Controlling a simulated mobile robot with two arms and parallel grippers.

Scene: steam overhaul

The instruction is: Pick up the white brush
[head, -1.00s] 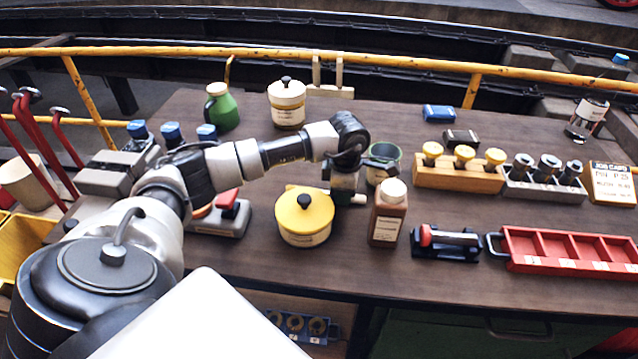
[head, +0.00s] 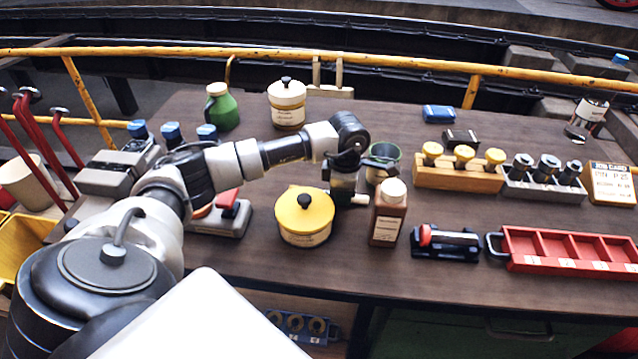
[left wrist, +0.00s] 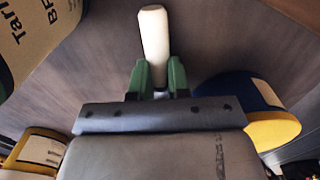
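The white brush (left wrist: 155,35) shows in the left wrist view as a pale, rounded bar reaching forward between the green fingers of my left gripper (left wrist: 159,75). The fingers sit close on both its sides and appear shut on it. In the head view my left gripper (head: 343,196) is low over the bench, between a yellow-lidded pot and a brown bottle. A small white end of the brush (head: 360,199) sticks out to its right. The rest of the brush is hidden by the gripper. I cannot tell whether it touches the bench. My right gripper is not in view.
The yellow-lidded pot (head: 304,217) is close left of the gripper, the brown bottle (head: 388,214) close right. A green-rimmed cup (head: 384,162) stands just behind. A roller stand (head: 445,243) and red tray (head: 565,250) are farther right. The bench (head: 240,262) is bare near its front edge.

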